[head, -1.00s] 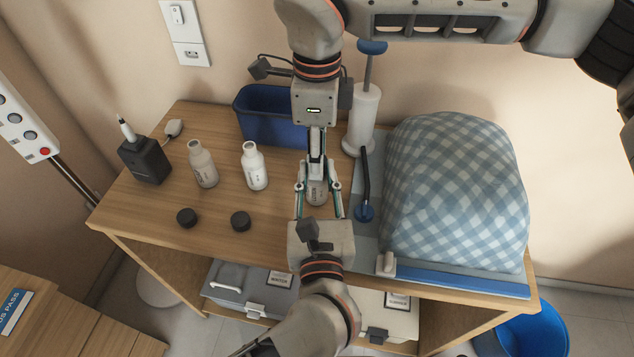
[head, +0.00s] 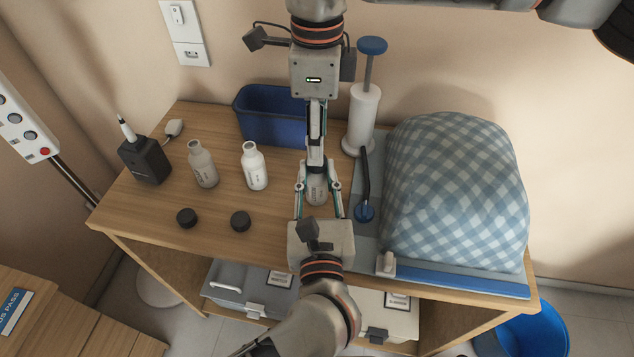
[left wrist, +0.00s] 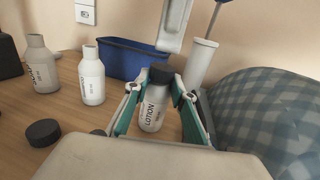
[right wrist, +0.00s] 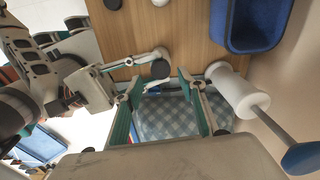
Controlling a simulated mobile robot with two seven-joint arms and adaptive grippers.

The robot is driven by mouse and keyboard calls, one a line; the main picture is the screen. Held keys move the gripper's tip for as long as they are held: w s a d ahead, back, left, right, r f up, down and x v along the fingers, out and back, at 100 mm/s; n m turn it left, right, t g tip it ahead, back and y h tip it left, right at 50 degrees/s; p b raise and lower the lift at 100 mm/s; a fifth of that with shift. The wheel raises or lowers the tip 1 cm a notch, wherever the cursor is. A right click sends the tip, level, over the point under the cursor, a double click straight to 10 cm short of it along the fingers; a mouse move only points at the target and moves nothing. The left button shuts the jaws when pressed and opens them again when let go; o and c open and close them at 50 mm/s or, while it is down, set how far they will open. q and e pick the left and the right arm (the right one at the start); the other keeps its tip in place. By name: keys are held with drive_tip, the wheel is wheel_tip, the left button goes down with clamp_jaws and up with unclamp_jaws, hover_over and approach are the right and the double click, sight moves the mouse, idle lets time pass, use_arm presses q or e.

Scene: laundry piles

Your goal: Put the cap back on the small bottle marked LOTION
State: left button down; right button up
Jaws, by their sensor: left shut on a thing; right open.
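The small white bottle marked LOTION (left wrist: 153,112) stands upright on the table between the fingers of my left gripper (head: 317,186), which is shut on it. A black cap (left wrist: 161,73) sits on top of the bottle; it also shows in the head view (head: 316,168) and as a dark disc in the right wrist view (right wrist: 160,69). I cannot tell how tightly it sits. My right gripper (head: 316,156) is open and points down just above the cap, with nothing held.
Two uncapped bottles (head: 203,165) (head: 254,167) and two loose black caps (head: 187,217) (head: 240,221) are left of my grippers. A blue bin (head: 262,118) and a white roll holder (head: 361,118) stand behind. A checked cloth bundle (head: 455,190) fills the right side.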

drive_tip(key=shift+f, duration=0.1)
drive_tip(key=shift+c, duration=0.3)
drive_tip(key=m, duration=0.4)
drive_tip(key=shift+a+r+m, duration=0.1)
drive_tip(key=shift+r+m, duration=0.15)
drive_tip(key=shift+m, duration=0.15)
drive_tip(key=m, duration=0.3)
drive_tip(key=shift+r+m, duration=0.2)
drive_tip(key=shift+m, duration=0.1)
drive_tip(key=m, duration=0.3)
drive_tip(key=shift+r+m, duration=0.2)
drive_tip(key=shift+m, duration=0.2)
drive_tip(key=m, duration=0.3)
drive_tip(key=shift+r+m, duration=0.2)
drive_tip(key=shift+m, duration=0.2)
drive_tip(key=m, duration=0.3)
drive_tip(key=shift+r+m, duration=0.2)
drive_tip(key=shift+m, duration=0.1)
drive_tip(key=m, duration=0.4)
drive_tip(key=shift+r, duration=0.25)
drive_tip(key=m, duration=0.5)
drive_tip(key=shift+r, duration=0.25)
drive_tip(key=m, duration=0.4)
drive_tip(key=shift+r, duration=0.2)
